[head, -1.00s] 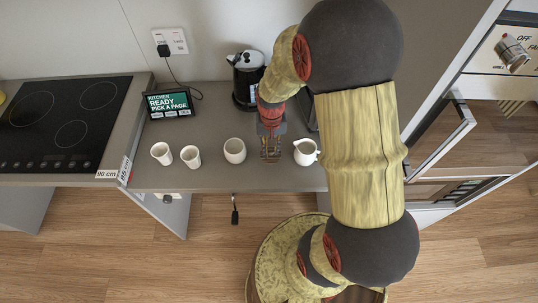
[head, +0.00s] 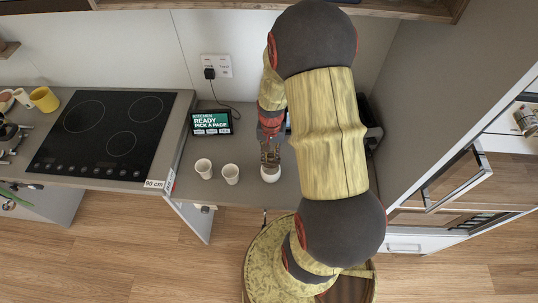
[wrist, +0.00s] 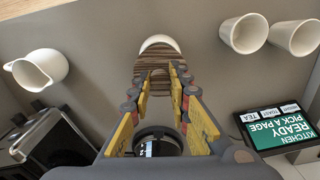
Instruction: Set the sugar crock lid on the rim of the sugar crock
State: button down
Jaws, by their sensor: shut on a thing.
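My gripper (wrist: 160,82) is shut on a brown striped lid (wrist: 158,62), which is the sugar crock lid. The white sugar crock (wrist: 160,41) shows as a pale curved edge just beyond the lid in the wrist view; the lid hides most of it. In the head view, the crock (head: 270,174) stands on the counter, with my gripper (head: 270,154) right above and slightly behind it in the picture. I cannot tell whether the lid touches the rim.
Two white cups (head: 203,168) (head: 230,174) stand left of the crock. A white pitcher (wrist: 38,69) is on its other side, hidden by my arm in the head view. A screen (head: 211,122), a dark round kettle (wrist: 158,141) and a black-and-silver appliance (wrist: 48,142) stand behind.

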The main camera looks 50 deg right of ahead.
aim_at(271, 162)
dwell(0.3)
jog(key=shift+f+b, duration=1.45)
jog(key=shift+f, duration=0.65)
jog(key=shift+f+b, duration=0.5)
jog(key=shift+f, duration=0.3)
jog(key=c, duration=1.7)
grip_release()
jog(key=shift+o, duration=0.6)
notch_tip(271, 162, up, 12)
jog(key=shift+r, duration=0.1)
